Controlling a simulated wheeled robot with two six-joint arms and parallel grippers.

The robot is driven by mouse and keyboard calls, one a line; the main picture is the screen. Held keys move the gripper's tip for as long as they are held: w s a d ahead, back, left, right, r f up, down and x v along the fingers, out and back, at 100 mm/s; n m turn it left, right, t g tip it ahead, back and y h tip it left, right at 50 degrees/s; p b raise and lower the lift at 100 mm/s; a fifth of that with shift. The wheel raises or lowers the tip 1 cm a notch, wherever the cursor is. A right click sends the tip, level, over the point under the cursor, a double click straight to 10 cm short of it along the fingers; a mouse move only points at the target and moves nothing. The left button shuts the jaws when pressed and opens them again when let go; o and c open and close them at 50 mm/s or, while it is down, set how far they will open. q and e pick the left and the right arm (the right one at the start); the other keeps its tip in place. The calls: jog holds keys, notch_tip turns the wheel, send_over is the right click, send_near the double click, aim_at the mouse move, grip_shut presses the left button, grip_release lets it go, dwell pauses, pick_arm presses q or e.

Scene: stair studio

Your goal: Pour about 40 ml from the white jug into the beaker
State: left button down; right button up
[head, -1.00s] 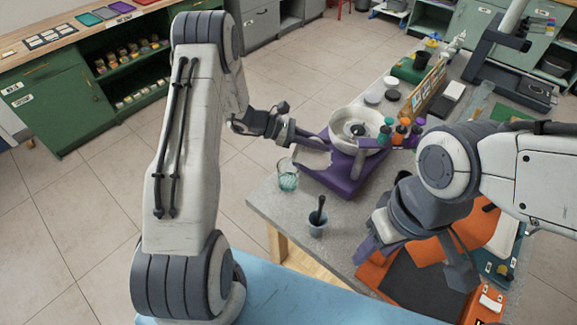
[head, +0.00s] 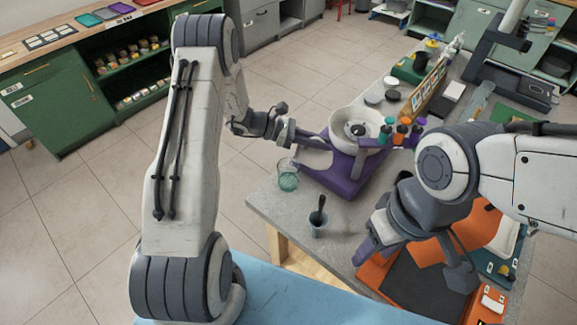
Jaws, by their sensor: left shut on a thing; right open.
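My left gripper (head: 311,141) reaches in at the left end of the grey bench, above and beside the purple wheel base. It is shut on a pale thing, apparently the white jug (head: 316,158), which shows just below the fingers. The jug's outline, tilt and contents are hard to make out. The beaker (head: 288,180), clear with a teal tint, stands upright near the bench's left edge, below and left of the jug in the picture and apart from it. I cannot tell its fill level.
A purple pottery wheel (head: 346,185) with a white basin (head: 338,122) stands behind the beaker. Several coloured bottles (head: 401,131) stand at its right. A small cup with a dark-handled tool (head: 317,224) stands in front. The bench's left edge (head: 262,208) is close to the beaker.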

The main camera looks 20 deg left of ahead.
pick_arm(q)
jog(key=shift+a+r+b, duration=0.15)
jog(key=shift+r+b, duration=0.05)
jog(key=shift+b, duration=0.15)
dwell(0.6)
jog(key=shift+r, duration=0.1)
